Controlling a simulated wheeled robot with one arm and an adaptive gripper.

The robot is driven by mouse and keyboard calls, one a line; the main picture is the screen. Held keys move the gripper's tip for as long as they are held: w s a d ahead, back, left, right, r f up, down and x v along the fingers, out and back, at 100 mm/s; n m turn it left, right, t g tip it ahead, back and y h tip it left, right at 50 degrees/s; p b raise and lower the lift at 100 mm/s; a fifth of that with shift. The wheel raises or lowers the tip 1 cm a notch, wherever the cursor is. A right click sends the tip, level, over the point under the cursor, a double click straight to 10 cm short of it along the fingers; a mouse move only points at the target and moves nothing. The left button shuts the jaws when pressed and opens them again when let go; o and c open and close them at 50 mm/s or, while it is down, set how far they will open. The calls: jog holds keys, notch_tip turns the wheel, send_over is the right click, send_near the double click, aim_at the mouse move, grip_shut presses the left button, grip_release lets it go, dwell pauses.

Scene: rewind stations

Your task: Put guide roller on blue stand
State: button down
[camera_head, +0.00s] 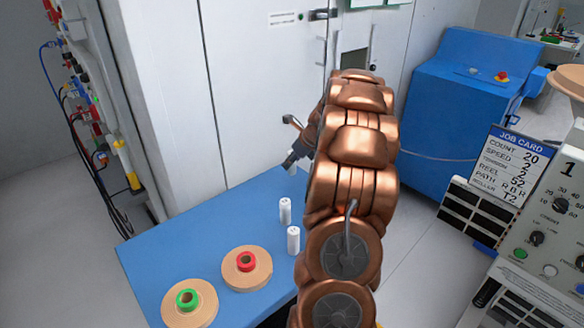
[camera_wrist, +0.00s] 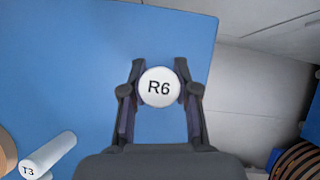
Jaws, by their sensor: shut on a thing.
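A white guide roller marked R6 (camera_wrist: 158,88) sits end-on between the fingers of my gripper (camera_wrist: 159,66) in the wrist view, with both fingers touching its sides. The blue surface (camera_wrist: 90,70) lies under the roller in the wrist view. Whether the roller touches that surface or hangs above it, I cannot tell.
Two white rollers (camera_head: 285,211) (camera_head: 293,240) stand on the blue top, one marked T3 (camera_wrist: 48,155). Tan reels with red (camera_head: 246,261) and green (camera_head: 187,299) cores lie nearer. A blue cabinet (camera_head: 455,110) and job card (camera_head: 507,165) are at right.

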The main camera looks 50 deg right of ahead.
notch_tip(320, 180, down, 3)
jog(key=shift+r, duration=0.15)
jog(key=c, duration=0.9)
grip_release()
jog(key=shift+s+r, duration=0.2)
jog(key=shift+r, duration=0.2)
jog(key=v, duration=1.1)
jog(key=shift+s+r+b, duration=0.1)
jog(key=shift+r+b, duration=0.05)
jog(key=shift+b, duration=0.2)
